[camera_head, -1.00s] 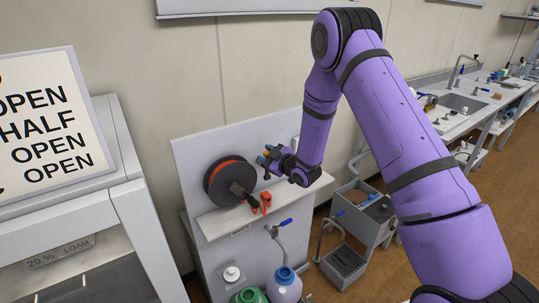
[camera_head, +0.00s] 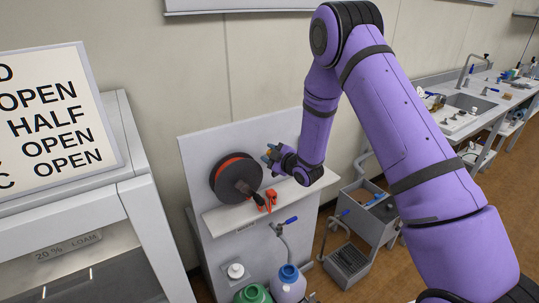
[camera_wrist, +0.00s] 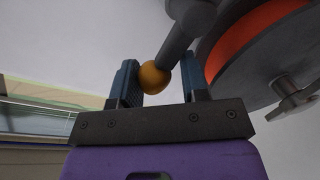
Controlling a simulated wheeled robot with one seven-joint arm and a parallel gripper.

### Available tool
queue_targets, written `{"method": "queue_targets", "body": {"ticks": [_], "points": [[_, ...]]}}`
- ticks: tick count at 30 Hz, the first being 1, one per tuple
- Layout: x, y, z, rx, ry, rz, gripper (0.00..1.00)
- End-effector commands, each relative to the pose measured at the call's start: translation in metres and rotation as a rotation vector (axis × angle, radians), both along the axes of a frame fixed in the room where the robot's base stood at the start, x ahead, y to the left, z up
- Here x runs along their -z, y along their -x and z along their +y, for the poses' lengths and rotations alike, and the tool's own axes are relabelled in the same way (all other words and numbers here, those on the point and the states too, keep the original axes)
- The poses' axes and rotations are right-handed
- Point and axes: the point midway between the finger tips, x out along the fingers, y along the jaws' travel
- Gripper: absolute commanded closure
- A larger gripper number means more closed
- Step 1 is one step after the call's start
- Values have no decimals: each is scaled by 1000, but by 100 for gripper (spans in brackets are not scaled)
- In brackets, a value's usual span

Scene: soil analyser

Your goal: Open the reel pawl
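The reel (camera_head: 227,178), a dark disc with an orange-red band, is mounted on a grey upright panel; it also shows at the upper right of the wrist view (camera_wrist: 232,45). In the wrist view a grey rod (camera_wrist: 186,32), likely the pawl's lever, ends in an orange ball knob (camera_wrist: 154,78). My gripper (camera_head: 268,153) is just right of the reel in the head view. In the wrist view my gripper's two fingers (camera_wrist: 162,84) are apart on either side of the knob. The knob is close to the left finger, with a gap to the right one.
A small metal lever (camera_wrist: 297,101) sticks out at the reel's hub. Red clips (camera_head: 266,201) are on the white shelf (camera_head: 235,217) below the reel. A blue-handled tap (camera_head: 284,223) and bottles (camera_head: 289,284) are lower down. A lettered sign (camera_head: 50,120) stands at left.

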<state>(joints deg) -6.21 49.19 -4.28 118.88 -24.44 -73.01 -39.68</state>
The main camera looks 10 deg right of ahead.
Motion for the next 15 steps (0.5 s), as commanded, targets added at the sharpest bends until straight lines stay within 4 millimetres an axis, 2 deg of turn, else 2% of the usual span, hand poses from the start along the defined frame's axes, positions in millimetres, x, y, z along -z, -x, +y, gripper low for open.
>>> {"method": "queue_targets", "body": {"ticks": [1, 2, 11, 15], "points": [[0, -2, -7, 12, 6, -1, 49], [0, -1, -7, 12, 6, -1, 44], [0, 1, -3, 4, 1, -1, 44], [-2, 11, -9, 4, 1, 0, 44]]}}
